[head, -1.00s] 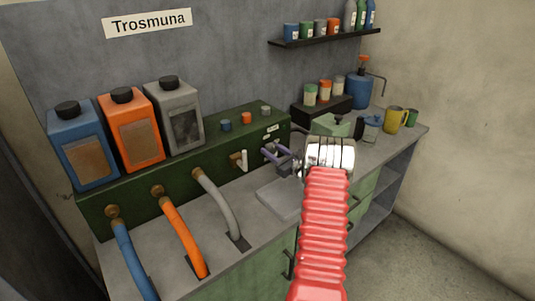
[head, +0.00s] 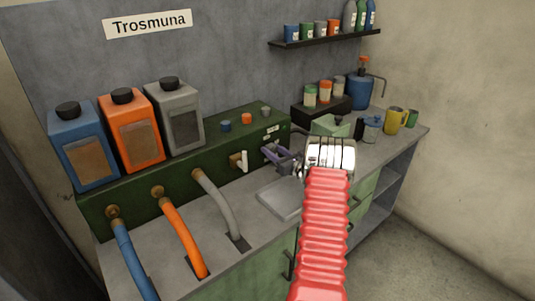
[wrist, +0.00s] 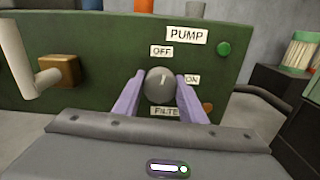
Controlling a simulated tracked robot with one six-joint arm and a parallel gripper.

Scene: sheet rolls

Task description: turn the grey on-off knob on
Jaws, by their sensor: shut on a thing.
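The grey on-off knob (wrist: 159,86) is round and sits on the front of the dark green panel (wrist: 90,90) in the wrist view. A short white mark on its face points up, towards the OFF label (wrist: 161,51). The ON label (wrist: 192,79) is to its right. My gripper (wrist: 160,79) has its purple fingers on the left and right sides of the knob and is shut on it. In the head view my gripper (head: 276,155) is at the panel's right part and hides the knob.
A PUMP label (wrist: 187,35) and a green button (wrist: 223,48) are above right of the knob. A FILTER label, partly hidden, is below. A white-handled lever (wrist: 30,60) sticks out on the left. A grey tray (head: 283,199) lies on the counter below.

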